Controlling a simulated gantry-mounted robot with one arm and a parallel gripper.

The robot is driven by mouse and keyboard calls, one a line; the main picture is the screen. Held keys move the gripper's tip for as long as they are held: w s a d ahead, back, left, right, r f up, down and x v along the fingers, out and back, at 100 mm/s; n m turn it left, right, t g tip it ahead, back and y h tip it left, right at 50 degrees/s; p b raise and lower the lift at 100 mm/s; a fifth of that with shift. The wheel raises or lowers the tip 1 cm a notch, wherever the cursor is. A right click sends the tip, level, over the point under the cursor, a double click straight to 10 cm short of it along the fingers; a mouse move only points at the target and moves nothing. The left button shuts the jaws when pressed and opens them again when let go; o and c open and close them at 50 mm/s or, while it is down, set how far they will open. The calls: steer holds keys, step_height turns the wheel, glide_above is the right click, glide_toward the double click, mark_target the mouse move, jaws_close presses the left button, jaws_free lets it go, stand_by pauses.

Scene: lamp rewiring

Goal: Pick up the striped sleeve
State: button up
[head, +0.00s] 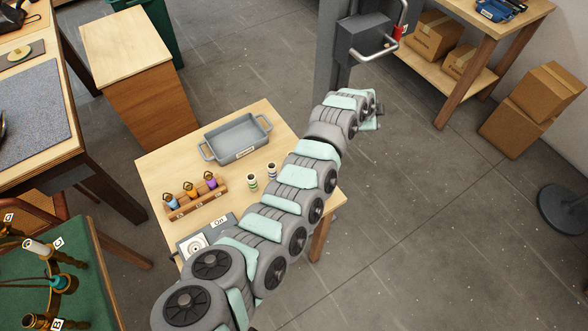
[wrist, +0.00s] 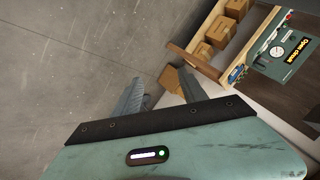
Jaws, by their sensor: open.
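Two small upright sleeves stand on the small wooden table in the head view. One is a pale sleeve with green bands (head: 252,182); the other is a pale sleeve with dark markings (head: 271,170). They are too small to tell their patterns fully. My gripper (head: 374,113) is beyond the table's right side, well away from both, over the floor. In the wrist view my gripper (wrist: 146,88) is open with nothing between its fingers. No sleeve shows in the wrist view.
The table also bears a grey tray (head: 238,138), a wooden rack (head: 197,203) with several lamp sockets, and a grey tester (head: 205,240). A grey post with a box (head: 362,38) stands near my gripper. A shelf with cartons (head: 436,36) is at the upper right.

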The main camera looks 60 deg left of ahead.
steer(key=s+a+f+m+g+h+b, duration=0.1)
steer(key=s+a+f+g, duration=0.1)
steer(key=s, duration=0.5)
steer(key=s+a+f+m+g+h+b, duration=0.1)
steer(key=s+a+g+b, duration=0.1)
steer(key=s, duration=0.4)
steer(key=m+g+h+b, duration=0.1)
steer(key=m+g, duration=0.1)
steer(key=g, duration=0.2)
glide_above(291, 152)
steer(key=d, duration=0.1)
steer(key=f, duration=0.5)
steer(key=shift+s+d+f, duration=0.25)
step_height(291, 152, down, 6)
steer(key=shift+a+b, duration=0.15)
steer(key=shift+b, duration=0.2)
steer(key=shift+w, duration=0.1)
jaws_close()
